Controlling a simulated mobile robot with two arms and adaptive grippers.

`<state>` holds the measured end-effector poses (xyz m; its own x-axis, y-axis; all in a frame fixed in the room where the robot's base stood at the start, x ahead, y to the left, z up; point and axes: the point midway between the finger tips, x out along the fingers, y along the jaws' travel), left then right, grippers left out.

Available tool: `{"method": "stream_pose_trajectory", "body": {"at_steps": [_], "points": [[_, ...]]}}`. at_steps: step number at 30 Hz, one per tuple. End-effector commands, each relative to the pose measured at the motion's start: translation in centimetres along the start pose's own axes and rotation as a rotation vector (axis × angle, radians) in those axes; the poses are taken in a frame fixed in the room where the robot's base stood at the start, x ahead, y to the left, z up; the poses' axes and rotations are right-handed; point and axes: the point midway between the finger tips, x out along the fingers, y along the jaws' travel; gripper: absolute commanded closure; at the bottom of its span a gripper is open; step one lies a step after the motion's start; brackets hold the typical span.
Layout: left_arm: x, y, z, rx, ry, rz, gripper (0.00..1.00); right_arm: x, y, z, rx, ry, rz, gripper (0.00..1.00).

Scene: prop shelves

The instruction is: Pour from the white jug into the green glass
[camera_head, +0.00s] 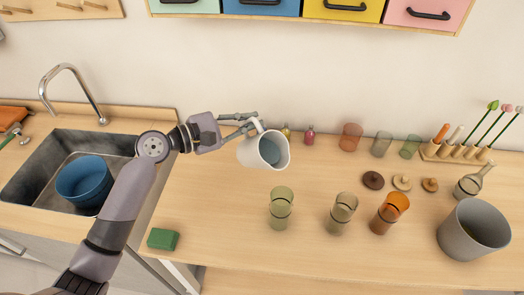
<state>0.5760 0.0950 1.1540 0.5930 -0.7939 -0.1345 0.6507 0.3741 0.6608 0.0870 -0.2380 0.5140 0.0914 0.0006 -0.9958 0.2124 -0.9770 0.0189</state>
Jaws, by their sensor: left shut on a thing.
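The white jug (248,152) is in the head view above the counter, left of centre. It is tilted, with its opening facing right and towards me, and grey-blue contents or interior show inside. My left gripper (252,122) is shut on the jug at its handle, on the jug's upper left side. A green glass (281,208) stands upright on the counter just below and right of the jug in the picture. No stream shows between them. Another greenish glass (410,146) stands at the back near the wall. My right gripper is not in view.
An olive glass (341,214) and an orange glass (389,214) stand right of the green glass. A grey pot (455,235), a flask (472,184) and wooden lids (401,183) are further right. A sink (35,180) lies left. A green sponge (162,239) is near the front edge.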

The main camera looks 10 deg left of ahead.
Motion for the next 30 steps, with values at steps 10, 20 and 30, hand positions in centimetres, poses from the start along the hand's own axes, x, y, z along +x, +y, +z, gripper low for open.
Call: {"method": "stream_pose_trajectory", "body": {"at_steps": [10,20,30], "points": [[-0.01,0.15,0.14,0.0,-0.003,0.003,1.0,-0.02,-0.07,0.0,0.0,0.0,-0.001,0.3],[-0.02,0.18,0.3,0.015,0.001,0.003,1.0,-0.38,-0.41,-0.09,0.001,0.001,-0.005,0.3],[0.0,0.08,0.34,0.041,0.006,0.003,1.0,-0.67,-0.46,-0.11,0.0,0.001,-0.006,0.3]]}}
